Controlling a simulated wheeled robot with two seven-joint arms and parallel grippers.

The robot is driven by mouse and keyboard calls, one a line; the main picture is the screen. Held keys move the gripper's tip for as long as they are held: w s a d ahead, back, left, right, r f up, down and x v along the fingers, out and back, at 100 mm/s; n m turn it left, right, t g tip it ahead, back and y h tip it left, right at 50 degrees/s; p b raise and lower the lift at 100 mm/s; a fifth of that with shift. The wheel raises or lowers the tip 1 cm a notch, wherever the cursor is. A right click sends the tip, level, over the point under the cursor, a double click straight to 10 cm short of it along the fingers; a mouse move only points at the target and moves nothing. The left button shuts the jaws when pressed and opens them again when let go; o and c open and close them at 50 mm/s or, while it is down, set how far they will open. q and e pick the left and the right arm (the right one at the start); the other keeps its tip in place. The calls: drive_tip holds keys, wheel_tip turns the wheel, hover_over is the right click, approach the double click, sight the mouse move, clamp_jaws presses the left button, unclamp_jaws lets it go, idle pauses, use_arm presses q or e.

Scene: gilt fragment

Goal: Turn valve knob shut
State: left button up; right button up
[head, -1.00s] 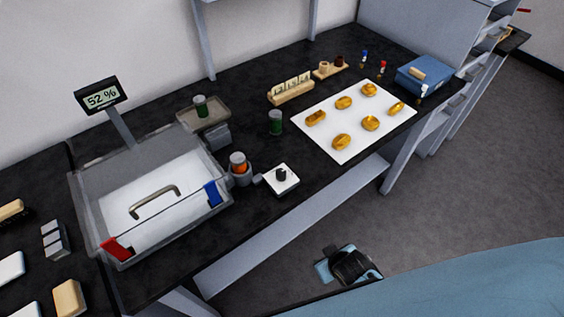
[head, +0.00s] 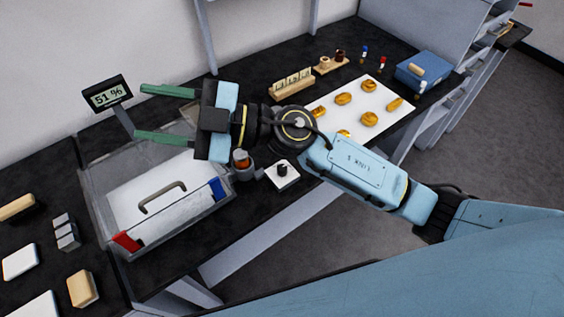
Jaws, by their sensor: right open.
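The valve knob (head: 283,169) is a small black knob on a white square plate (head: 284,180) at the bench's front edge, right of the clear lidded box. My left gripper is not in view.
The clear box (head: 160,236) has a handle and red and blue latches. A display (head: 108,95) reads 51 %. An orange-filled jar (head: 240,159) stands close left of the knob. A white mat (head: 388,116) with several gilt pieces and a blue case (head: 421,72) lie right.

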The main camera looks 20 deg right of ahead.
wheel_tip(320, 180, down, 4)
drive_tip(key=s+a+n+g+h, duration=0.1)
drive_tip(key=a+n+g+h, duration=0.15)
drive_tip(key=g, duration=0.25)
drive_tip(key=m+h, duration=0.2)
drive_tip(key=h, duration=1.6)
hover_over(282, 167)
wheel_tip(282, 167, down, 15)
drive_tip(key=shift+n, duration=0.25)
wheel_tip(282, 167, down, 12)
drive_tip(key=shift+f, duration=0.1)
drive_tip(key=c, duration=1)
